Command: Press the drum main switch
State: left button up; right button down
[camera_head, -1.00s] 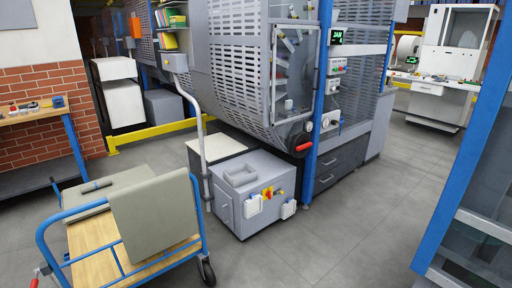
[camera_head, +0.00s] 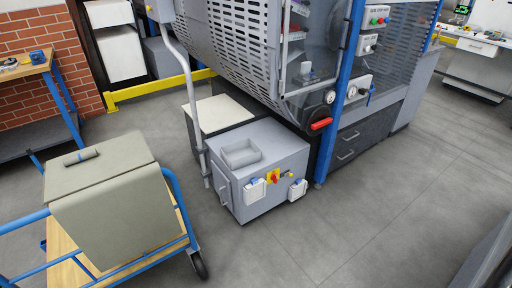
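A grey cabinet (camera_head: 262,160) stands on the floor at the foot of the large perforated drum machine (camera_head: 235,50). On its front is a red rotary switch on a yellow plate (camera_head: 273,176), between two white-and-blue sockets. A red handle (camera_head: 320,124) sits on the machine above and to the right. A small panel with green and red buttons (camera_head: 377,20) is on the machine's blue post side. Neither of my grippers shows in the head view.
A blue-framed cart (camera_head: 178,205) with a wooden deck and grey covers stands at the lower left. A workbench (camera_head: 40,65) is at the far left, and a yellow floor rail (camera_head: 150,90) runs behind. The grey floor (camera_head: 370,220) in front and to the right is clear.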

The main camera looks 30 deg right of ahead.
aim_at(274, 177)
jog(key=i+l, duration=0.55)
jog(key=l, duration=0.25)
jog(key=i+l+u, duration=0.1)
jog(key=i+l, duration=0.45)
jog(key=l, duration=0.25)
jog(key=i+l, duration=0.55)
jog(key=l, duration=0.3)
jog(key=i+l+u, duration=0.1)
jog(key=i+l, duration=0.15)
jog(key=l, duration=0.15)
